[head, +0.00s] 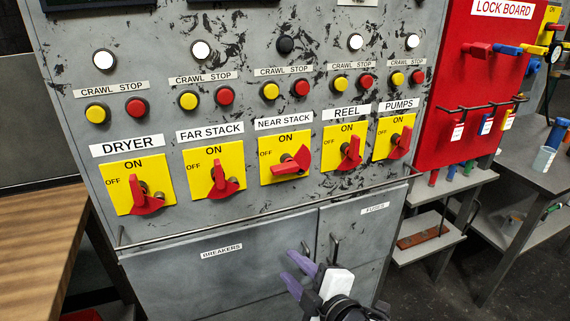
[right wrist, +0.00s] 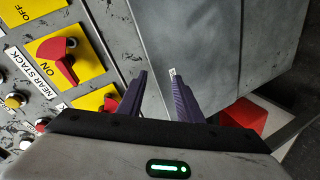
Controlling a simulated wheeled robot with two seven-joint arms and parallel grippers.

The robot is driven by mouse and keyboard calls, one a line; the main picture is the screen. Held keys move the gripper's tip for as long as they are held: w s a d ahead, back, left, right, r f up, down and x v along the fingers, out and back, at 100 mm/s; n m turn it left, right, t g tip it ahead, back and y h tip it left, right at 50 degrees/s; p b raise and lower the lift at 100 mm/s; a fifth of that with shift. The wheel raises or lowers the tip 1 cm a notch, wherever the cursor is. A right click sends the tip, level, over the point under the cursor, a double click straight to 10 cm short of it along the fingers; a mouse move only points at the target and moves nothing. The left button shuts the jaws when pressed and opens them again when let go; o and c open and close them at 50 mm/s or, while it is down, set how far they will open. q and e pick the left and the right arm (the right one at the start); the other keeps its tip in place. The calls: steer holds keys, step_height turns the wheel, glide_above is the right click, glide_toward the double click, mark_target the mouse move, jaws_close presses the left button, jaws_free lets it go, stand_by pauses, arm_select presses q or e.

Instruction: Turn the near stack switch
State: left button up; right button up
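The near stack switch (head: 290,162) is a red handle on a yellow plate marked ON and OFF, under the NEAR STACK label (head: 284,122). Its handle lies nearly sideways, slanting up to the right, unlike the more upright far stack handle (head: 218,180). The switch also shows at the left of the right wrist view (right wrist: 56,62). My right gripper (head: 297,273) has purple fingers held apart with nothing between them. It is below the switch, in front of the lower cabinet doors, and not touching the switch. My left gripper is out of view.
Dryer (head: 146,196), reel (head: 350,155) and pumps (head: 400,144) switches share the panel. The lamp above near stack (head: 285,45) is dark; the others are white. A rail (head: 230,226) crosses below the switches. A wooden table (head: 40,240) stands left, a red lock board (head: 480,90) right.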

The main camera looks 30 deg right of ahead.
mark_target(287, 171)
steer(key=w+d+r+n+t+h, duration=0.1)
steer(key=d+r+n+t, duration=0.1)
steer(key=r, duration=0.6)
steer(key=w+d+r+n+t+h, duration=0.1)
steer(key=d+r+n+h, duration=0.15)
steer(key=r, duration=0.55)
steer(key=shift+m+y, duration=0.25)
steer(key=shift+y, duration=0.3)
steer(key=p+x, duration=0.2)
steer(key=x, duration=0.7)
steer(key=shift+w+d+f, duration=0.15)
steer(key=shift+w, duration=0.45)
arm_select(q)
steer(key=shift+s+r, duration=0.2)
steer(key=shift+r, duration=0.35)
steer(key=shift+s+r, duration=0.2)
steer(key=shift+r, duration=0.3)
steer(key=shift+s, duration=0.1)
arm_select(e)
steer(key=shift+c, duration=0.4)
jaws_close()
